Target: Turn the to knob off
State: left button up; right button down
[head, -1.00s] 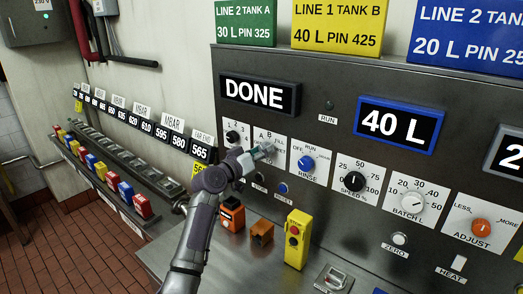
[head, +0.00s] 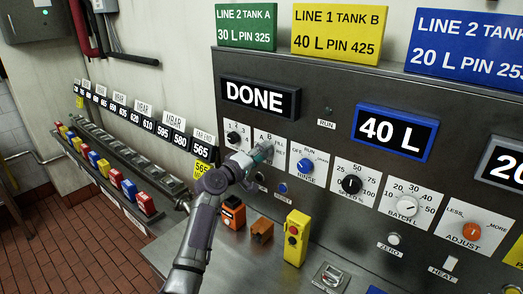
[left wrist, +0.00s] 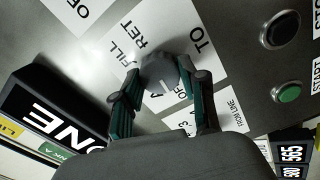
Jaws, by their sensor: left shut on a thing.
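The TO knob (left wrist: 160,72) is a grey dial on a white plate (left wrist: 172,30) lettered TO, FILL, RET and A. In the left wrist view my left gripper (left wrist: 161,80) has its two green-padded fingers on either side of the knob, shut on it. A pale mark shows on the knob, but I cannot tell for sure which label it points to. In the head view my left gripper (head: 262,151) reaches the same plate, and its fingers hide most of the knob. My right gripper is not in view.
The FROM LINE knob (head: 233,138) sits just left and the blue RINSE knob (head: 305,165) just right. A DONE display (head: 258,97) is above. Orange blocks (head: 233,212) and a yellow button box (head: 297,238) stand on the ledge below.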

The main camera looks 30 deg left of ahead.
pick_arm(q)
jog(key=shift+n, duration=0.5)
jog(key=o, duration=1.1)
jog(key=shift+o, duration=0.2)
jog(key=s+a, duration=0.1)
jog(key=s, duration=1.1)
